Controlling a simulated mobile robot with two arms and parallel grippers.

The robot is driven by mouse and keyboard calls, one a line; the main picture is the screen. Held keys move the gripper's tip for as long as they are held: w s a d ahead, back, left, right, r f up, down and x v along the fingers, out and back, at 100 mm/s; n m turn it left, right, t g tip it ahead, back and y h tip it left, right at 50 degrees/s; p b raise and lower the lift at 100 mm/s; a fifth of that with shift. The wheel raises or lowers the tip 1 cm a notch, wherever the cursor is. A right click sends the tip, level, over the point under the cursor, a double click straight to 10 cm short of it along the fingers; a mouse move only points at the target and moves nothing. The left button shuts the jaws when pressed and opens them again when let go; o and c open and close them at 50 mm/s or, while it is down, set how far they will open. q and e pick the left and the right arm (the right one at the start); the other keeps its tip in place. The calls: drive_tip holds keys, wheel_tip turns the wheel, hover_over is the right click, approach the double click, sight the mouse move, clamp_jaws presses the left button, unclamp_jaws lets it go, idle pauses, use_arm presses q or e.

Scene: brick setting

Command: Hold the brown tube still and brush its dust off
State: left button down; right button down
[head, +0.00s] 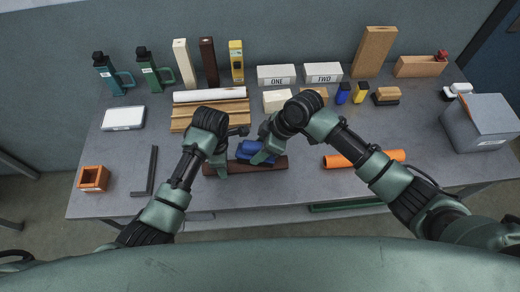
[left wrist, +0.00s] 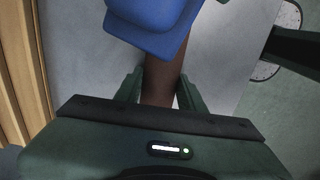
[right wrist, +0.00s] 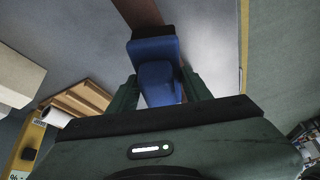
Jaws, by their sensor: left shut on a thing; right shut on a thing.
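The brown tube (head: 275,166) lies across the front middle of the table. My left gripper (head: 222,170) is shut on the tube near its left end; the left wrist view shows the tube (left wrist: 160,88) between its fingers (left wrist: 160,90). My right gripper (head: 262,155) is shut on a blue brush (head: 250,150). In the right wrist view the brush (right wrist: 157,80) sits between the fingers (right wrist: 160,92), its dark end over the tube (right wrist: 138,12). Whether the bristles touch the tube, I cannot tell. Dust on the tube is too small to make out.
An orange tube (head: 340,162) lies to the right. A wooden rack (head: 180,124) with a white tube (head: 210,95) stands behind my left arm. A black angle (head: 150,172) and an orange box (head: 93,178) lie at the left. A grey bin (head: 480,125) stands at the right.

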drive_tip(key=shift+w+r, duration=0.2)
drive_tip(key=shift+r, duration=1.15)
drive_tip(key=shift+w+r, duration=0.2)
drive_tip(key=shift+r, duration=1.1)
use_arm(q)
drive_tip(key=c, duration=0.8)
unclamp_jaws()
drive_tip(key=shift+o, duration=0.2)
drive_tip(key=r, duration=1)
drive_tip(key=shift+w+r, duration=0.2)
drive_tip(key=shift+r, duration=0.2)
drive_tip(key=shift+s+r, duration=0.15)
drive_tip(key=shift+r, duration=0.5)
use_arm(e)
drive_tip(key=shift+a, duration=0.1)
use_arm(q)
drive_tip(key=shift+d, duration=0.1)
use_arm(e)
drive_tip(key=shift+d, duration=0.2)
